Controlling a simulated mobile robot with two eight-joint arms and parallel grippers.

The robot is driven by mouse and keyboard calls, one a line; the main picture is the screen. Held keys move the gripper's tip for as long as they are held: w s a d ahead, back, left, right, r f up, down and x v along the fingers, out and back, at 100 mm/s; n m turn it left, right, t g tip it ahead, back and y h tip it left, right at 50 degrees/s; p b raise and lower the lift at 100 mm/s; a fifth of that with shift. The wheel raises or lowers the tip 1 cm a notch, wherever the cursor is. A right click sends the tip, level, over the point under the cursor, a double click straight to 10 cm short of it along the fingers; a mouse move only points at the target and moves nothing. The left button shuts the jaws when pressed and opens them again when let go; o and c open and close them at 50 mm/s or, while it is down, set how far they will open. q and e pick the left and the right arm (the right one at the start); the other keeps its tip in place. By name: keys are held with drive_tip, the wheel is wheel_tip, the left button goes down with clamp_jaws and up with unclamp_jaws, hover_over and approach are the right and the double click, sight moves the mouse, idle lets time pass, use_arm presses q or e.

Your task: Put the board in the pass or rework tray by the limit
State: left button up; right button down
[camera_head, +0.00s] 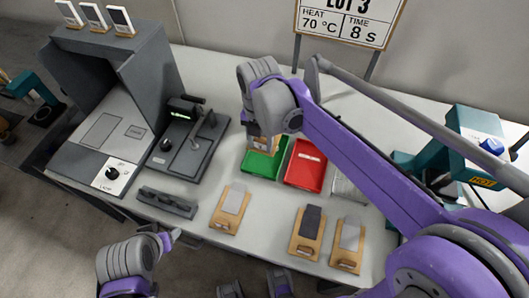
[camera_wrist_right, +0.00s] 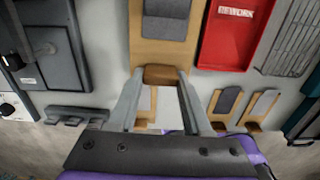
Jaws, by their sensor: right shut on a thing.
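My right gripper (camera_wrist_right: 160,85) is shut on the brown end block of a wooden board (camera_wrist_right: 165,52) with a dark grey pad. In the head view this board (camera_head: 262,143) is held over the far part of the green tray (camera_head: 259,166), mostly hidden by my wrist; whether it touches the tray cannot be told. The red tray (camera_head: 305,166) stands just right of the green one; its label reads REWORK in the wrist view (camera_wrist_right: 231,36). My left gripper (camera_head: 168,240) is at the lower left, off the table's front edge; its opening is unclear.
Three wooden boards with grey pads lie along the front: left (camera_head: 230,208), middle (camera_head: 307,232), right (camera_head: 348,245). A meter device (camera_head: 188,140) and a dark rack (camera_head: 167,202) stand left. A sign (camera_head: 350,22) reads LOT 3, 70 °C, 8 S. A teal machine marked HOT (camera_head: 478,140) stands right.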

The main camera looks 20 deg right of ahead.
sight(261, 168)
wheel_tip(261, 168, down, 10)
drive_tip(key=shift+r+b, duration=0.1)
drive_tip(key=shift+b, duration=0.4)
drive_tip(key=shift+f, duration=0.2)
drive_tip(key=shift+c, duration=1.7)
unclamp_jaws()
